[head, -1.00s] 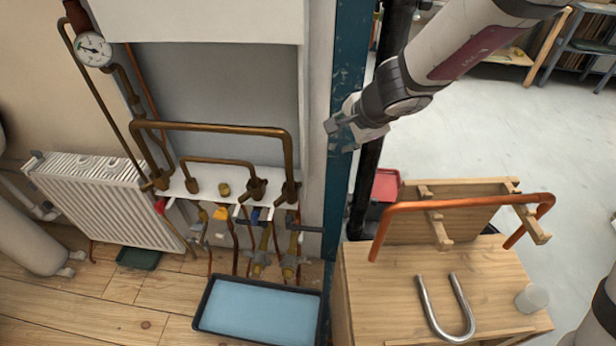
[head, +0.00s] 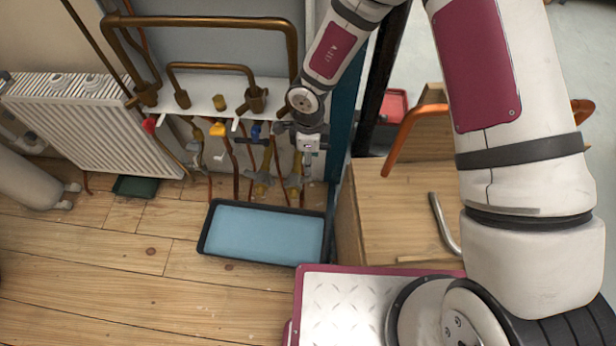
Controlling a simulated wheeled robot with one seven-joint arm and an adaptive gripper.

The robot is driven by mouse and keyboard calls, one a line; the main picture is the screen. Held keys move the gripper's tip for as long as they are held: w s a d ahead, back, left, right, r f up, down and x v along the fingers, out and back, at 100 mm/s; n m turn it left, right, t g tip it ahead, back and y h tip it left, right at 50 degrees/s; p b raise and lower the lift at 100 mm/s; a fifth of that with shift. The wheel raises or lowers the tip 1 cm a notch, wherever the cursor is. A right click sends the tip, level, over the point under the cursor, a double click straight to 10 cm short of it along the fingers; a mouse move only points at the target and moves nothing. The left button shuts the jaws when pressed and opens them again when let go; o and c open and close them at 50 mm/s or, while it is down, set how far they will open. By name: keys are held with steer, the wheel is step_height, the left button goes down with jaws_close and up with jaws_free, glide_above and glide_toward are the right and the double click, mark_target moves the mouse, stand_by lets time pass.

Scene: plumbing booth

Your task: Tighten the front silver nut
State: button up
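No part stands out clearly as the front silver nut at this size. Two greyish fittings sit low on the brass valve pipes under the white shelf: a left one (head: 259,177) and a right one (head: 292,181). My gripper (head: 304,158) is at the right end of the shelf, pointing down just above and beside the right fitting, in front of the wall's corner. It hides part of the right valve and pipe. I cannot tell whether it touches anything, or whether its fingers are apart.
Brass pipes (head: 205,21) rise above the white shelf (head: 200,100). A blue-filled tray (head: 262,232) lies on the floor below. A wooden cabinet (head: 385,205) with a copper pipe (head: 404,137) stands right, and a white radiator (head: 92,125) left. Wooden floor in front is clear.

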mark_target(310, 177)
step_height(310, 177, down, 10)
steer(key=b, duration=0.3)
steer(key=shift+f, duration=0.25)
steer(key=shift+c, duration=0.5)
steer(key=shift+d, duration=0.1)
jaws_close()
